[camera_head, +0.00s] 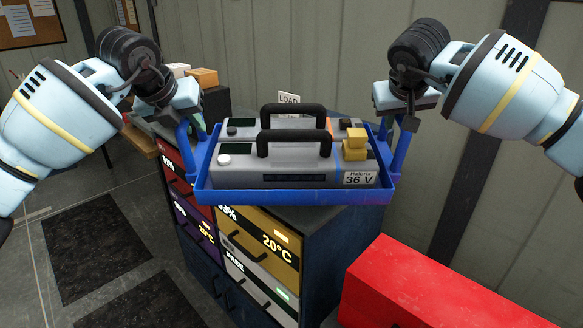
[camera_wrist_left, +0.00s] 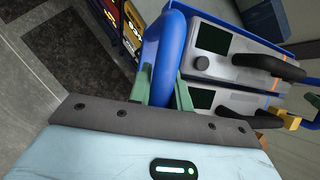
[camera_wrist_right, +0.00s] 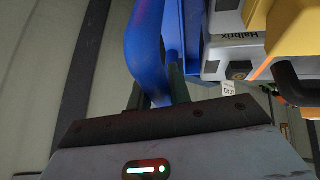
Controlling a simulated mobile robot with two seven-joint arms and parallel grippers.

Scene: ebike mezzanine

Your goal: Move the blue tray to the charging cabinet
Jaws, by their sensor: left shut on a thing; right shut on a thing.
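The blue tray (camera_head: 290,196) is held level between my two arms in the head view, in front of and over the top of the charging cabinet (camera_head: 330,250). From this view I cannot tell whether it touches the cabinet top. Two grey battery packs (camera_head: 270,172) with black handles and yellow connectors lie in the tray; one is labelled 36 V. My left gripper (camera_wrist_left: 160,88) is shut on the tray's left blue handle (camera_wrist_left: 160,50). My right gripper (camera_wrist_right: 155,90) is shut on the tray's right blue handle (camera_wrist_right: 146,45).
A red box (camera_head: 430,290) stands right of the cabinet. The cabinet front has lit drawers with handles, one reading 20°C (camera_head: 262,238). A LOAD sign (camera_head: 289,99) shows behind the tray. Dark mats (camera_head: 95,245) lie on the floor at left. A corrugated wall (camera_head: 350,50) closes the back.

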